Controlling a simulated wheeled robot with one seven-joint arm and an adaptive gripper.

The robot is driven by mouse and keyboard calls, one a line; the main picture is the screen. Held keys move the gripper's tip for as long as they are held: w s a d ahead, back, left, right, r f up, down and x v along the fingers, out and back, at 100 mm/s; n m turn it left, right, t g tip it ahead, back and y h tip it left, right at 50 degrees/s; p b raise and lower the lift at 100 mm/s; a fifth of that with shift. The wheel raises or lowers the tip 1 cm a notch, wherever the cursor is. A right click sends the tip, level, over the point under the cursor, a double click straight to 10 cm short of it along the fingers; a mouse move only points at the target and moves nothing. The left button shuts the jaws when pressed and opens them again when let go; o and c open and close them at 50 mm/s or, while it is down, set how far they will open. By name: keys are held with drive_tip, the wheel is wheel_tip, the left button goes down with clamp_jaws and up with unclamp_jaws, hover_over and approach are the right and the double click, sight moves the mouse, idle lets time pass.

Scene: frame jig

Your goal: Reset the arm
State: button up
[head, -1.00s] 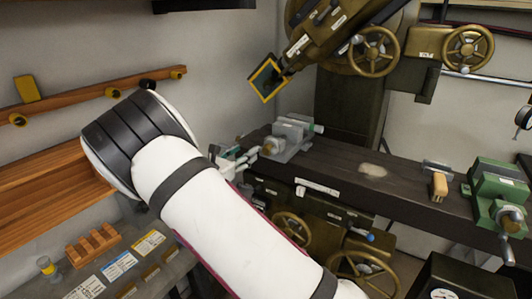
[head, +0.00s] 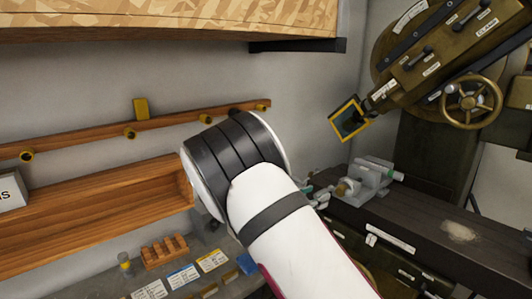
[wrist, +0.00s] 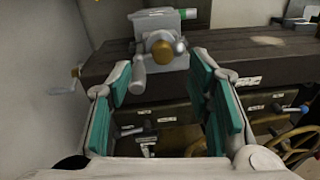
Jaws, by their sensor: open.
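My gripper (wrist: 166,92) is open and empty in the wrist view, with teal pads on both fingers spread apart. It points toward the dark bench front. A grey vise (wrist: 172,35) with a brass-coloured knob lies beyond the fingertips, between them in the picture and apart from them. In the head view, my white and black arm reaches up from the lower right. It hides most of my gripper (head: 318,190), whose end shows just left of the same grey vise (head: 372,180).
A bronze machine (head: 430,50) holds a yellow-edged square frame (head: 350,119) above the vise. The dark bench (head: 425,225) has a pale patch. At left are a peg rail (head: 90,140), a wooden shelf trough (head: 80,220) and a grey table with cards (head: 183,275) and a slotted wooden block (head: 164,251).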

drive_tip(key=s+d+r+m+g+y+b, duration=0.1)
drive_tip(key=s+d+r+m+g+y, duration=0.25)
drive_tip(key=s+m, duration=0.3)
drive_tip(key=s+d+r+m+g+y+b, duration=0.1)
drive_tip(key=s+d+r+m+g+y, duration=0.1)
drive_tip(key=s+d+m+g, duration=0.45)
drive_tip(key=s+a+r+m+t+y+b, duration=0.1)
drive_tip(key=s+a+m+t+y, duration=0.2)
drive_tip(key=s, duration=0.7)
drive_tip(key=s+a+r+m+t+y+b, duration=0.2)
drive_tip(key=s+a+m+y, duration=0.4)
drive_tip(key=s, duration=0.4)
drive_tip(key=shift+s+a+r+m+t, duration=0.35)
drive_tip(key=shift+a+m+t, duration=0.25)
drive_tip(key=shift+m+t, duration=0.1)
